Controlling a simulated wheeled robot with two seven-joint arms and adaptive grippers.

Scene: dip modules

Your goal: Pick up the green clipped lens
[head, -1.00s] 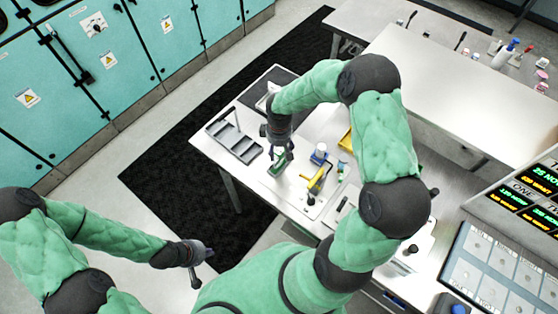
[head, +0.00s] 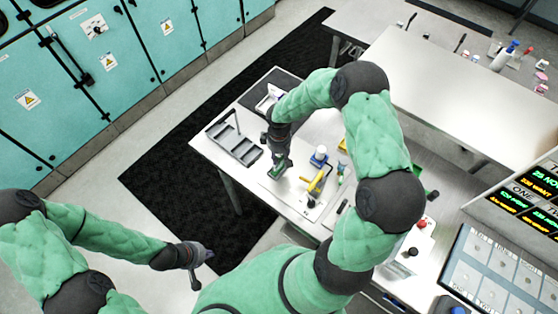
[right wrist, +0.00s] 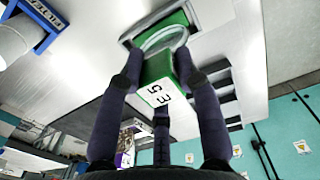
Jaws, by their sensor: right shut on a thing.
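The green clipped lens (right wrist: 163,38) shows in the right wrist view as a round, clear lens in a green holder with a white label marked "E 5". My right gripper (right wrist: 158,75) is shut on the green holder, a finger on either side. In the head view the green lens (head: 278,172) is small, below my right gripper (head: 277,155) at the front of the white table; I cannot tell whether it touches the surface. My left gripper (head: 197,265) is empty, away from the table at the lower left; its fingers are too small to judge.
A grey compartment tray (head: 236,145) lies to the left of my right gripper. A yellow tool (head: 319,181) and a blue-capped item (head: 320,154) stand to its right. A blue-framed piece (right wrist: 42,22) shows in the right wrist view. A control panel (head: 490,260) stands at the lower right.

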